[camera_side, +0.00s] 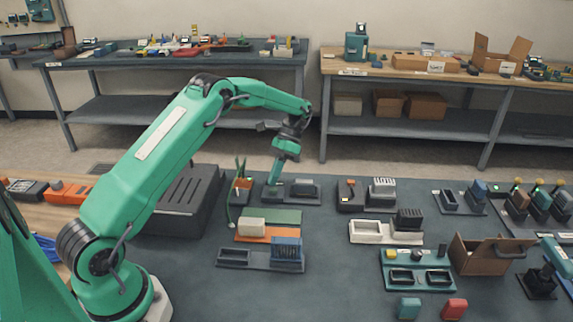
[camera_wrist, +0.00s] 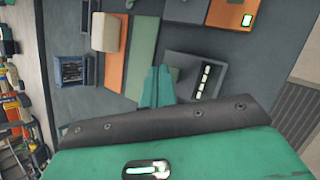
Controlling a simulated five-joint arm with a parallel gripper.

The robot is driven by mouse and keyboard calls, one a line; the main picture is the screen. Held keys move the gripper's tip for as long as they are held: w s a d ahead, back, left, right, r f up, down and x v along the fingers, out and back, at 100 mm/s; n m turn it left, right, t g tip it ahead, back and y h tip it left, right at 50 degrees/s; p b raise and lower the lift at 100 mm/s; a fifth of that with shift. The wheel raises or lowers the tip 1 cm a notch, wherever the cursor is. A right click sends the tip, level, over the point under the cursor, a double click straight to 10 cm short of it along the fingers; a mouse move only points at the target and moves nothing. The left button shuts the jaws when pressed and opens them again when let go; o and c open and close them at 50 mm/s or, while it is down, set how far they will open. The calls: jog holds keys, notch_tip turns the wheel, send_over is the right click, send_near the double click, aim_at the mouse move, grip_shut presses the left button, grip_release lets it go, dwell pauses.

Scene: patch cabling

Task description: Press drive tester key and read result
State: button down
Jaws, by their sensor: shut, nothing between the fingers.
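A dark grey unit, which looks like the drive tester (camera_side: 305,190), lies on the bench behind the green mat. In the wrist view the tester (camera_wrist: 216,72) shows a row of several lit whitish bars. My gripper (camera_side: 276,182) points down at the tester's left end in the side view. In the wrist view my green gripper fingers (camera_wrist: 157,80) are together with nothing between them, beside a small dark green part at the tester's edge. I cannot tell whether the fingertips touch it. The fingers hide part of the tester, and no readable text shows.
An orange unit (camera_wrist: 228,14) with a small green lit display is near the tester. The green mat (camera_side: 285,216), an orange tray (camera_side: 262,236) with a beige block and a blue finned block (camera_side: 287,246) lie in front. A big black box (camera_side: 180,205) stands left.

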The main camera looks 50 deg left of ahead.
aim_at(276, 188)
jog(key=shift+d+f, duration=0.1)
jog(key=shift+f, duration=0.8)
dwell(1.4)
dwell(0.4)
jog(key=shift+r, duration=0.9)
jog(key=shift+r, duration=0.1)
jog(key=shift+r, duration=2.4)
